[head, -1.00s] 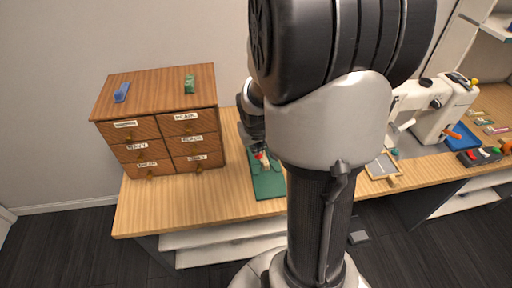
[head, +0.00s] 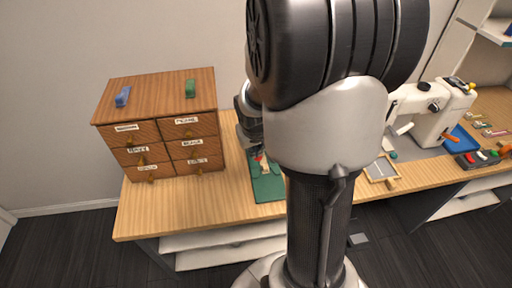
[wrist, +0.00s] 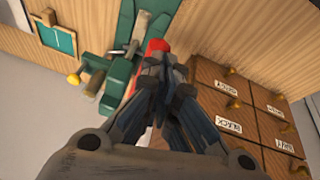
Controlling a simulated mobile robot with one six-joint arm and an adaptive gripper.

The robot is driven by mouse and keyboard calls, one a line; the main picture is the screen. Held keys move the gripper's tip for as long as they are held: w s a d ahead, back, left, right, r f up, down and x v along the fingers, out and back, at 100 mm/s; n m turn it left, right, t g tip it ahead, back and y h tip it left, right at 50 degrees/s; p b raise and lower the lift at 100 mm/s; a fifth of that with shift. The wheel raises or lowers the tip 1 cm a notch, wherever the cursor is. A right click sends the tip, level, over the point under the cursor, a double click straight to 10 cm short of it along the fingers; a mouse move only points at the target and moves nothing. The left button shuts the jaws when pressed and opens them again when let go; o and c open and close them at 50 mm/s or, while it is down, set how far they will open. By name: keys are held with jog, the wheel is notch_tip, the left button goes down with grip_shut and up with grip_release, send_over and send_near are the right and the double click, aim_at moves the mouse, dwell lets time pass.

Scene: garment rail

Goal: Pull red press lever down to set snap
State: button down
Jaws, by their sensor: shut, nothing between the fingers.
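The red press lever (wrist: 157,46) shows just beyond my fingertips in the wrist view. In the head view only a small red bit (head: 258,158) of it shows beneath my gripper. The snap is too small or hidden to make out.
A wooden drawer cabinet (head: 160,125) with labelled drawers stands left of the press, close to my gripper. A sewing machine (head: 430,110) and a framed tray (head: 381,170) are on the right. The bench front (head: 190,212) is bare.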

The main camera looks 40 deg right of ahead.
jog(key=s+a+r+p, duration=0.2)
jog(key=s+a+r, duration=0.3)
jog(key=s, duration=0.2)
jog(key=shift+s+a+r, duration=0.25)
jog(key=shift+s+a, duration=0.05)
jog(key=shift+a, duration=0.05)
jog(key=s+a+r+n+y, duration=0.1)
jog(key=s+a+r, duration=0.2)
jog(key=a, duration=0.3)
jog(key=s+a+r+n+y, duration=0.1)
jog(key=s+a+r, duration=0.2)
jog(key=a+r, duration=0.2)
jog(key=s+a+r+n+t, duration=0.1)
jog(key=s+a+r+n, duration=0.1)
jog(key=a, duration=0.4)
notch_tip(320, 180, up, 3)
jog(key=shift+s+a+f+y, duration=0.2)
jog(key=shift+s+a+y, duration=0.2)
jog(key=shift+s, duration=0.5)
